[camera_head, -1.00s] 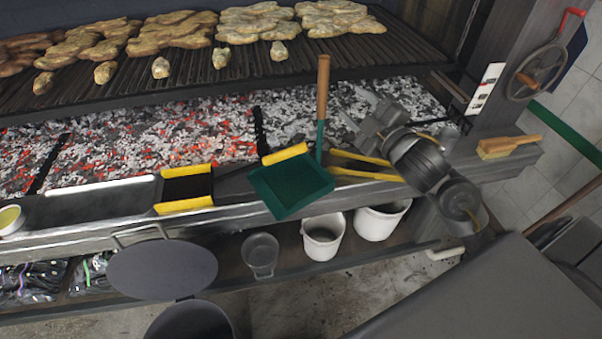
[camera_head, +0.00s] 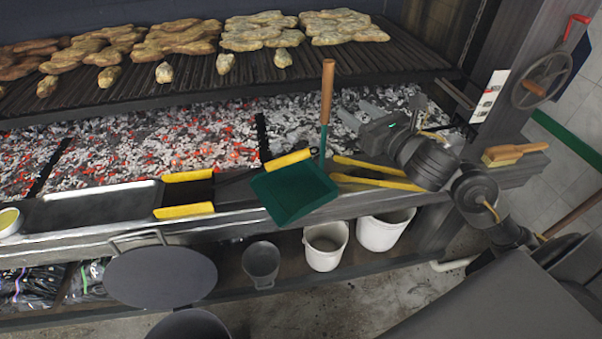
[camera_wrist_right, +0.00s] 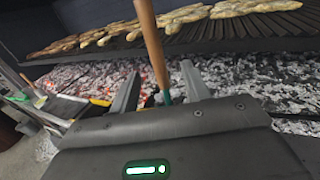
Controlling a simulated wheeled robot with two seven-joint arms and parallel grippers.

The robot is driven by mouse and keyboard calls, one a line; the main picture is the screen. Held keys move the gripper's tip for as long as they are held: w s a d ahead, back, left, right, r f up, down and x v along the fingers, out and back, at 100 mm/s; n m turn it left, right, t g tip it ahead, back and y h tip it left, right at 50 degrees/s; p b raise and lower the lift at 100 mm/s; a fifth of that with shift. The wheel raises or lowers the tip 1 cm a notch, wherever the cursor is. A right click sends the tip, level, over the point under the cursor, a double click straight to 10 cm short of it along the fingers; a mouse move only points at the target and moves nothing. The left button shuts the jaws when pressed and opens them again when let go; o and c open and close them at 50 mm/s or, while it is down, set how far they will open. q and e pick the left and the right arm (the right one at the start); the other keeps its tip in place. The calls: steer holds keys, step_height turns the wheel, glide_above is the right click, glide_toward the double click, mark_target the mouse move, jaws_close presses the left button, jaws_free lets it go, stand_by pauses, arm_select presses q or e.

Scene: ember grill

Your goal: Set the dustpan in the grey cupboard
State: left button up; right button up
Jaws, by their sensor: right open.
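In the right wrist view the handle (camera_wrist_right: 152,45) appears between the two spread fingers (camera_wrist_right: 160,72), with no visible contact. My left gripper is not in view. I cannot make out a grey cupboard for certain.
Yellow-handled tongs (camera_head: 375,172) lie right of the pan, partly under my right arm. A wooden brush (camera_head: 515,153) lies farther right. Glowing embers (camera_head: 170,140) and a grill (camera_head: 200,72) with bread are behind. White buckets (camera_head: 325,246) stand on the lower shelf.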

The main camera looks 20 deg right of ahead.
mark_target(330, 96)
steer(key=w+p, duration=0.1)
steer(key=w, duration=0.2)
steer(key=w+a+p, duration=0.1)
steer(key=w, duration=0.3)
steer(key=w+a+p, duration=0.1)
steer(key=w, duration=0.2)
steer(key=shift+w+a+p, duration=0.15)
steer(key=shift+a+p, duration=0.05)
steer(key=shift+p, duration=0.2)
steer(key=shift+d, duration=0.1)
steer(key=shift+c, duration=0.6)
jaws_close()
stand_by(0.3)
